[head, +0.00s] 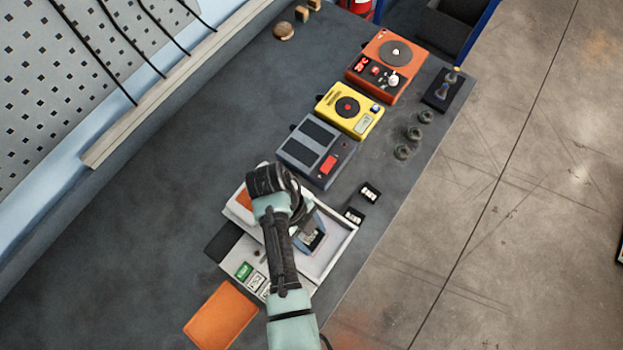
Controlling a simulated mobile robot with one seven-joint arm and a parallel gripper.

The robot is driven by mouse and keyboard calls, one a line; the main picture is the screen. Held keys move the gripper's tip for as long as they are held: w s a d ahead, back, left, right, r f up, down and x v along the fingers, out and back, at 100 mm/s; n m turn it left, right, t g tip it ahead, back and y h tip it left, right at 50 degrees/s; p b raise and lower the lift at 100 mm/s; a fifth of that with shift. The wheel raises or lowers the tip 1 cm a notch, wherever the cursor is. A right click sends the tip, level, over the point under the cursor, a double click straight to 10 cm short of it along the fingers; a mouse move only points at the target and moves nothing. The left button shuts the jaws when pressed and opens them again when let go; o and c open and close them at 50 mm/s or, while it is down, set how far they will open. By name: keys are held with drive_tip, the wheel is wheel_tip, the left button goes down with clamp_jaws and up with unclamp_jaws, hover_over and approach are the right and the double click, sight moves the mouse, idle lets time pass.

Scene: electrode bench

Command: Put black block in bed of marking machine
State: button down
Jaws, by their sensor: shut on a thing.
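The marking machine (342,236) appears to be the white-framed unit at the lower middle, with a pale bed and a green label at its front left. My arm covers much of it. My gripper (312,236) is over the right part of its bed, largely hidden by my wrist. It is shut on a small dark piece, apparently a black block (317,242); whether this touches the bed cannot be told. Two other small black blocks with white marks, one farther (370,192) and one nearer (353,215), lie on the bench just right of the machine.
A grey device (317,150), a yellow device (349,108) and an orange device (388,65) stand in a row behind. Several dark rings (402,152) lie near the bench's right edge. An orange pad (221,316) lies in front. The bench's left side is clear.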

drive_tip(key=shift+f, duration=0.15)
drive_tip(key=shift+c, duration=0.6)
unclamp_jaws()
drive_tip(key=p+v, duration=0.4)
drive_tip(key=v, duration=0.8)
drive_tip(key=shift+r, duration=0.25)
